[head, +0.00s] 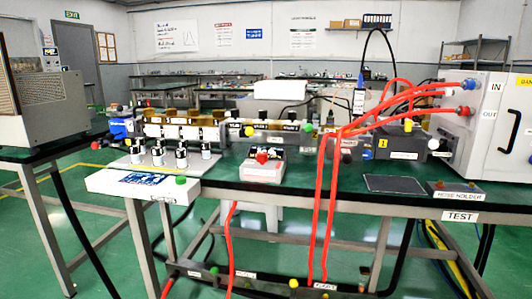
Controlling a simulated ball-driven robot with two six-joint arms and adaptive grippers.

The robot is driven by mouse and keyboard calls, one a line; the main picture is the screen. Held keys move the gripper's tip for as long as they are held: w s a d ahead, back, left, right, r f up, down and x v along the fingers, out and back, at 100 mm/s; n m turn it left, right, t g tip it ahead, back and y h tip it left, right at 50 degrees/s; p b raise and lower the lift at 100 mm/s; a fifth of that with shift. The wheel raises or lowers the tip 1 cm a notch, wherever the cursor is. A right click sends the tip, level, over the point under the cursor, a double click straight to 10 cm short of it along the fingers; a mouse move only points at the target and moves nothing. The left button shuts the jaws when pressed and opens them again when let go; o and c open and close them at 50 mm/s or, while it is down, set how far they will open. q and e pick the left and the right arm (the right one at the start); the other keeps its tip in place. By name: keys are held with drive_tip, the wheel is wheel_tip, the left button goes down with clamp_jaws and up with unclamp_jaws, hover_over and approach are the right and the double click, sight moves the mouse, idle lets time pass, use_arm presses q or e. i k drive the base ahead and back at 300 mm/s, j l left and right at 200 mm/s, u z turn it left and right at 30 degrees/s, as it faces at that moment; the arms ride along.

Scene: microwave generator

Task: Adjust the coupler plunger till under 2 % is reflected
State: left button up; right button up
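A long waveguide assembly (212,133) in white, brass and dark parts runs along the back of the green bench. I cannot tell for certain which part is the coupler plunger. A blue end piece (119,129) sits at the assembly's left end. Several upright cylinders with dark bands (160,153) stand in a row before its left part. Neither of my grippers is in view.
Red hoses (330,190) arch from the white cabinet (493,130) at right and hang in front of the bench. A white box with a red button (262,165) stands mid-bench. A dark flat pad (394,185) lies front right. A beige unit (42,105) stands left.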

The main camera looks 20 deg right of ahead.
sight(347, 158)
drive_tip(key=z, duration=0.55)
drive_tip(key=k, duration=0.15)
drive_tip(key=l, duration=0.2)
drive_tip(key=i+l+u, duration=0.8)
drive_tip(key=i+l, duration=0.15)
drive_tip(key=l, duration=0.2)
